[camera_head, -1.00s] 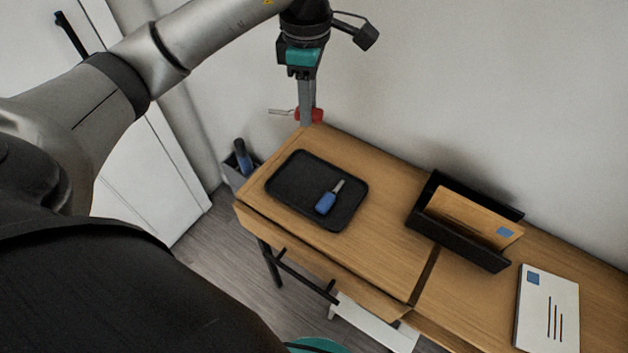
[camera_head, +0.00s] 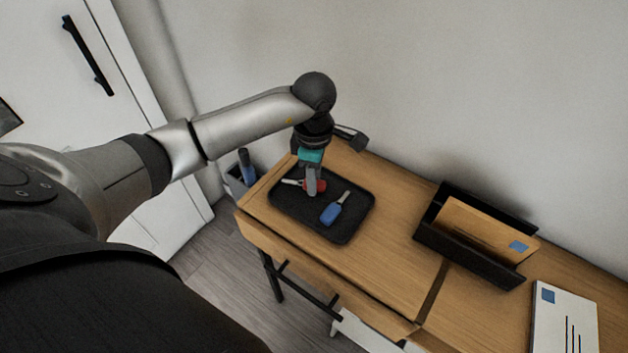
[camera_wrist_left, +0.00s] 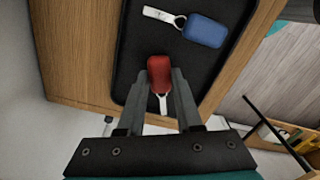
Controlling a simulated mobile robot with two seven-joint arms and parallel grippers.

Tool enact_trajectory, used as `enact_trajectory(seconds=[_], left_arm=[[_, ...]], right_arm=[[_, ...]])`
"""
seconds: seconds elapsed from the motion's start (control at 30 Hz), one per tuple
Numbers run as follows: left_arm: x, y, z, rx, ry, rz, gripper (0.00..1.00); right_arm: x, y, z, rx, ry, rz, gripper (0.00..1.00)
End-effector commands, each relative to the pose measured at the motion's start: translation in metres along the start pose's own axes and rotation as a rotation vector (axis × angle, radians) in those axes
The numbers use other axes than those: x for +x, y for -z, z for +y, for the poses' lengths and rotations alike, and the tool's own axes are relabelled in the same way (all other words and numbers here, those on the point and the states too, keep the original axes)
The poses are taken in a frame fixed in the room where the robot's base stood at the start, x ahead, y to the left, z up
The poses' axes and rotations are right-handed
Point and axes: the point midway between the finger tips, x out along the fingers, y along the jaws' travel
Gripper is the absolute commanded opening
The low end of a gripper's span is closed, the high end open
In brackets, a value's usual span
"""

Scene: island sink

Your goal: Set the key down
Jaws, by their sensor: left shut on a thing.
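A key with a red head (camera_head: 318,186) is between the fingers of my left gripper (camera_head: 312,190), with its metal shaft pointing left. In the left wrist view the red head (camera_wrist_left: 159,70) sits between the fingertips (camera_wrist_left: 160,82). The left gripper is shut on it, over the black tray (camera_head: 290,213); whether the key touches the tray I cannot tell. A key with a blue head (camera_head: 331,213) lies in the tray, to the right of the red one. It also shows in the left wrist view (camera_wrist_left: 205,31). My right gripper is not in view.
The tray lies on a wooden desk (camera_head: 390,260). A black letter holder (camera_head: 465,257) with a brown envelope (camera_head: 485,230) stands to the right, beside a white envelope (camera_head: 562,325). A grey bin (camera_head: 236,181) is left of the desk. The wall is behind.

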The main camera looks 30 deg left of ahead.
Motion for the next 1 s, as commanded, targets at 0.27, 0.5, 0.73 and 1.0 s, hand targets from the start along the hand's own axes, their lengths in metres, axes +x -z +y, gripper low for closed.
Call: enact_trajectory(seconds=[0.27, 0.5, 0.73, 1.0], left_arm=[[0.0078, -0.0002, 0.0002, 0.001, -0.001, 0.000, 0.00], [0.0115, -0.0002, 0.0000, 0.001, 0.000, 0.000, 0.41], [0.0112, -0.0001, -0.0001, 0.001, 0.000, 0.000, 0.64], [0.0096, -0.0002, -0.0002, 0.001, 0.000, 0.000, 0.64]], right_arm=[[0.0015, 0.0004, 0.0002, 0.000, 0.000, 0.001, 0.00], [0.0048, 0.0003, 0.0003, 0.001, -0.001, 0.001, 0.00], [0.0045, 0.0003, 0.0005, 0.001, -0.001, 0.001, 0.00], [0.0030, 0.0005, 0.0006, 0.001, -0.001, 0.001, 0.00]])
